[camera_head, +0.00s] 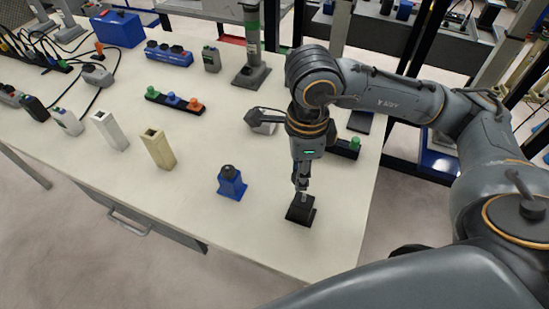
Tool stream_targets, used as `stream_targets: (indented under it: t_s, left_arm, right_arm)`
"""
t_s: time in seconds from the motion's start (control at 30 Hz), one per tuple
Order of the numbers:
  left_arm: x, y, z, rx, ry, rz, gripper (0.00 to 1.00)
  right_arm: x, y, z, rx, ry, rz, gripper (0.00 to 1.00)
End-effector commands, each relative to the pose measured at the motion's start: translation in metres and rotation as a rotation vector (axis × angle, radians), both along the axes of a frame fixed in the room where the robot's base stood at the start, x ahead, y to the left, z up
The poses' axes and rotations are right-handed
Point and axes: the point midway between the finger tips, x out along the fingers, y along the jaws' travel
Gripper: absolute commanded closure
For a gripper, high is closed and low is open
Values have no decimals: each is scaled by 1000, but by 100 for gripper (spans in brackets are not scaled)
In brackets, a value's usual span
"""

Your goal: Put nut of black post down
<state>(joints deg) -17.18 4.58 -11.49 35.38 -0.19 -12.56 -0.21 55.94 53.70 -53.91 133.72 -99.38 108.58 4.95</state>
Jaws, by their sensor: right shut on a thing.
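The black post (299,213) stands on the table near its right front edge, with a dark square base. My right gripper (302,189) points straight down, directly above the top of this post. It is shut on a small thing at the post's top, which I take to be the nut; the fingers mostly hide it. I cannot tell whether the nut touches the post. A blue post (231,185) with a dark top stands to the left of the black post. My left gripper is not in view.
The white table (200,215) is clear between the posts and its front edge. A tan square tube (158,149) and a white one (110,130) stand to the left. Behind are a strip with coloured knobs (174,101) and a grey column (252,60).

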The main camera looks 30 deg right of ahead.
Motion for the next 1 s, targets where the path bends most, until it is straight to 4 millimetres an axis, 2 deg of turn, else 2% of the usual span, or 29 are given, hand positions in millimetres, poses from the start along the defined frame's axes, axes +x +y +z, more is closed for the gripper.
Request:
stream_targets:
  t_s: [0.3, 0.43, 0.6, 0.8, 1.0]
  left_arm:
    - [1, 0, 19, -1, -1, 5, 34]
    - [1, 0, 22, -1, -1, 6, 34]
    - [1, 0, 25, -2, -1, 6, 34]
    - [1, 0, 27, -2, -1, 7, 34]
    - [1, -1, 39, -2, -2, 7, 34]
  right_arm:
    - [76, -15, -35, 0, 5, -4, 100]
    - [95, -19, -62, 1, 4, -2, 100]
    - [111, -22, -81, 0, 3, 0, 100]
    - [120, -24, -92, -1, 1, 0, 100]
    - [118, -24, -119, 0, 4, 1, 100]
